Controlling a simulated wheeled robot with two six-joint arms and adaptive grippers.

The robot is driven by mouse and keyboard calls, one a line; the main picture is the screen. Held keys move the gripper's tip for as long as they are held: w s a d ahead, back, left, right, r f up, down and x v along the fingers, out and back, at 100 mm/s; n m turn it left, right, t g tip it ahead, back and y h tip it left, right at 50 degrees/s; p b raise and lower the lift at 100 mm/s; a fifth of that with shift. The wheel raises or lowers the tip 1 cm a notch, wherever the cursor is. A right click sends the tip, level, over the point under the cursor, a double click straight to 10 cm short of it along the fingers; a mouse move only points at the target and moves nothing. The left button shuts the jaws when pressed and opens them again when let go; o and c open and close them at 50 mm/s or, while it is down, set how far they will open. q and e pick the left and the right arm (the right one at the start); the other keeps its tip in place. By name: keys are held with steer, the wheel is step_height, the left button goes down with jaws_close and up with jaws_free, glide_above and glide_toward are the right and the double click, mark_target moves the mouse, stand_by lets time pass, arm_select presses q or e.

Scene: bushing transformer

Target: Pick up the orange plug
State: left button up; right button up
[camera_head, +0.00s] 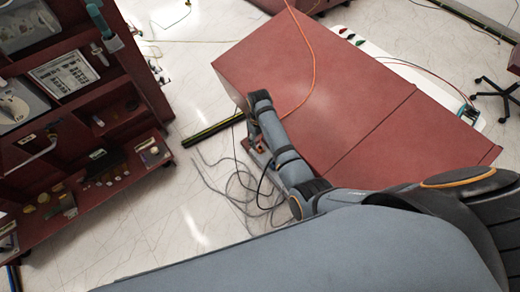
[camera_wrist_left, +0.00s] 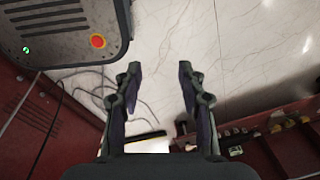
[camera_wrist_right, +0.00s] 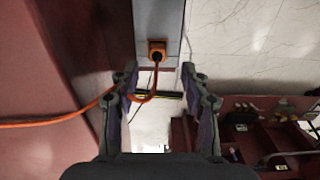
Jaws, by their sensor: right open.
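The orange plug (camera_wrist_right: 157,48) sits against a long grey panel (camera_wrist_right: 172,20) at the top middle of the right wrist view. Its orange cable (camera_wrist_right: 60,122) loops down between the fingers and runs off to the left. My right gripper (camera_wrist_right: 158,76) is open, and the plug is just beyond its fingertips, roughly centred between them and not gripped. In the head view my right gripper (camera_head: 252,125) is beside the red cabinet's left end, partly hidden by my arm. My left gripper (camera_wrist_left: 158,74) is open and empty above the floor; it does not show in the head view.
The large red cabinet (camera_head: 350,75) lies close to my right arm. A dark red shelf (camera_head: 110,120) with small items stands at left. Grey cables (camera_head: 235,180) and a yellow-black bar (camera_head: 212,128) lie on the floor. A grey box with a red button (camera_wrist_left: 98,41) is near my left gripper.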

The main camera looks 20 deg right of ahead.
mark_target(260, 148)
steer(key=shift+w+f, duration=0.15)
steer(key=shift+f, duration=0.15)
steer(key=shift+w+d+f, duration=0.1)
steer(key=shift+w+f, duration=0.05)
steer(key=shift+f, duration=0.05)
steer(key=f, duration=0.4)
steer(key=shift+s+f, duration=0.2)
steer(key=shift+f, duration=0.25)
steer(key=shift+c, duration=0.2)
arm_select(q)
steer(key=shift+w+r, duration=0.2)
steer(key=shift+w, duration=0.25)
steer(key=shift+w+r, duration=0.2)
steer(key=shift+w, duration=0.25)
arm_select(e)
jaws_close()
